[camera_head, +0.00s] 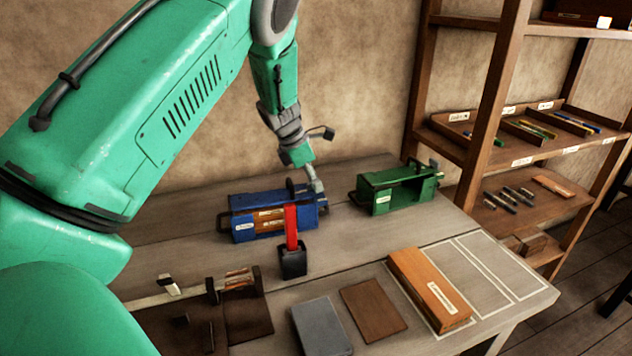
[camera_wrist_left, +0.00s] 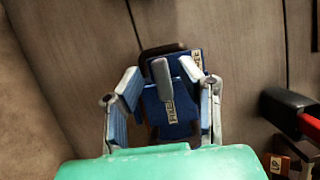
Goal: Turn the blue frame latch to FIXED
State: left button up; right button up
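The blue frame (camera_head: 240,226) stands on the table, with wooden pieces inside it. My left gripper (camera_head: 316,188) is at the frame's right end. In the left wrist view, the end of the blue frame (camera_wrist_left: 183,124) lies below my left gripper (camera_wrist_left: 168,92). Its two fingers are spread apart, one on each side of a grey latch lever (camera_wrist_left: 162,80). I see no clear contact with the lever. Pale labels sit on the blue face beside the lever; the lower one seems to read FIXED (camera_wrist_left: 169,112). My right gripper is not in view.
A green frame (camera_head: 400,190) stands to the right of the blue one. A black holder (camera_head: 293,262) with a red upright piece (camera_head: 291,226) stands in front. An orange-brown block (camera_head: 428,288), a brown plate (camera_head: 373,310) and a grey plate (camera_head: 321,327) lie nearer. Shelves (camera_head: 490,95) stand at right.

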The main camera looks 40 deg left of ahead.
pick_arm(q)
jog(key=v, duration=1.1)
jog(key=shift+a+r, duration=0.2)
jog(key=shift+r, duration=0.1)
jog(key=shift+s, duration=0.1)
